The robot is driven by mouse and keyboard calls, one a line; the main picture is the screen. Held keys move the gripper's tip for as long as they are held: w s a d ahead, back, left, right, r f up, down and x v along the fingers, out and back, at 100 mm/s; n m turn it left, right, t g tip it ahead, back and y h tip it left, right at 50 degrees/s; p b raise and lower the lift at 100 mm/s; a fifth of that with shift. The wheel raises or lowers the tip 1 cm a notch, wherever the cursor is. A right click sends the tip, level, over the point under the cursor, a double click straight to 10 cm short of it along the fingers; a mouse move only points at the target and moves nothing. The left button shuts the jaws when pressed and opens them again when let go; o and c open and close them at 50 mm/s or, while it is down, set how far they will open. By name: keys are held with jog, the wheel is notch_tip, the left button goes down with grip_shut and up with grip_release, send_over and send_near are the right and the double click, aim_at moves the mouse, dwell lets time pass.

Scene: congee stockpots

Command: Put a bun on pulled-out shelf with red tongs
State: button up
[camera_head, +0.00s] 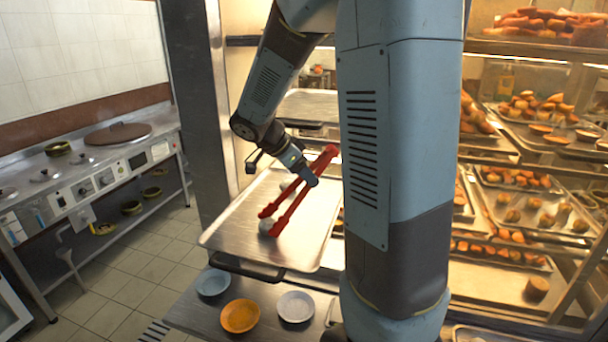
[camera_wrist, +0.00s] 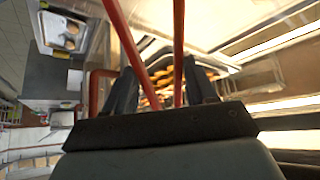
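My gripper (camera_head: 303,172) is shut on the red tongs (camera_head: 292,208), above the pulled-out shelf. In the wrist view the tongs' red arms (camera_wrist: 179,45) run between the gripper's dark fingers (camera_wrist: 165,88). The pulled-out shelf is a metal tray (camera_head: 232,232) left of my arm.
A blue bowl (camera_head: 212,282), an orange bowl (camera_head: 240,316) and a whitish bowl (camera_head: 296,307) stand on a metal surface below the tray. A lit rack with several trays of pastries (camera_head: 527,107) is at the right. A stove counter (camera_head: 95,175) stands at the left, beyond open floor.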

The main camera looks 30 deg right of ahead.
jog(key=shift+r, duration=0.1)
notch_tip(320, 180, up, 10)
dwell(0.8)
jog(key=shift+o, duration=0.3)
jog(key=shift+c, duration=0.8)
jog(key=shift+c, duration=0.3)
jog(key=shift+f, duration=0.2)
